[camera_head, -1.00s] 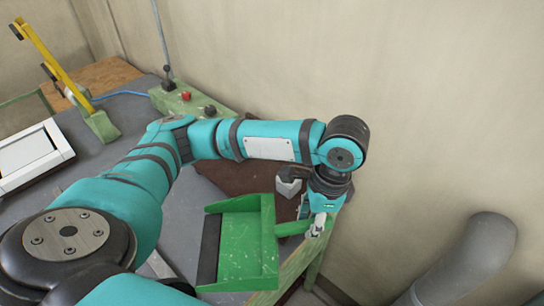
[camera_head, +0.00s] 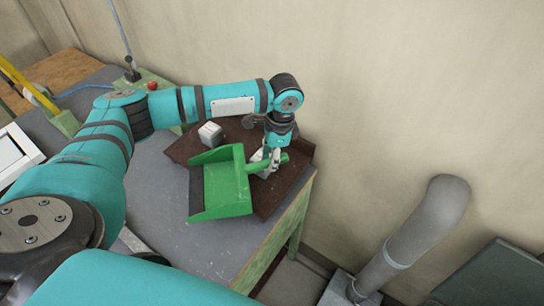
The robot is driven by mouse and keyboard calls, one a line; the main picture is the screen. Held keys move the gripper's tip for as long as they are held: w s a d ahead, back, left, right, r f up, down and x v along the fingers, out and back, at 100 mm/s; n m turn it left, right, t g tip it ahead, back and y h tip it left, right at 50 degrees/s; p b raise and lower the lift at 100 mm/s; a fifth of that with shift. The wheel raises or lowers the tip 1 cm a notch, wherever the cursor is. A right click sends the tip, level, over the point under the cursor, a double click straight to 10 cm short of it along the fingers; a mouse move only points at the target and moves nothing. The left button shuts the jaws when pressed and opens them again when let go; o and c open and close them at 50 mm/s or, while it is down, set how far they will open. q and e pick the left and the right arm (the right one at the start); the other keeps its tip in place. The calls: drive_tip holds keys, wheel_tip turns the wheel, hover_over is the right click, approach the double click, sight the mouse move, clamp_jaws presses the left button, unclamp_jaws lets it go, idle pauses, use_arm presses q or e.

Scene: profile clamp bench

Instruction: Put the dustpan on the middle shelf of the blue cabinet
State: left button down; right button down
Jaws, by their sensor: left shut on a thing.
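The green dustpan (camera_head: 226,188) is in the head view, over the right end of the bench, with its open edge to the left and its handle to the right. My left gripper (camera_head: 268,164) is shut on the dustpan's handle. Whether the pan touches the surface below it, I cannot tell. My right gripper is not in view. No blue cabinet shows in this view.
The grey bench (camera_head: 170,215) has a brown board (camera_head: 275,198) with a small grey block (camera_head: 210,134) on it. A green clamp bench part with a red button (camera_head: 152,86) stands behind my arm. A grey duct (camera_head: 425,225) stands right of the bench.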

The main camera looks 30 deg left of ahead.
use_arm(q)
drive_tip(key=shift+f, duration=0.35)
drive_tip(key=c, duration=1.1)
unclamp_jaws()
drive_tip(key=shift+f, duration=0.1)
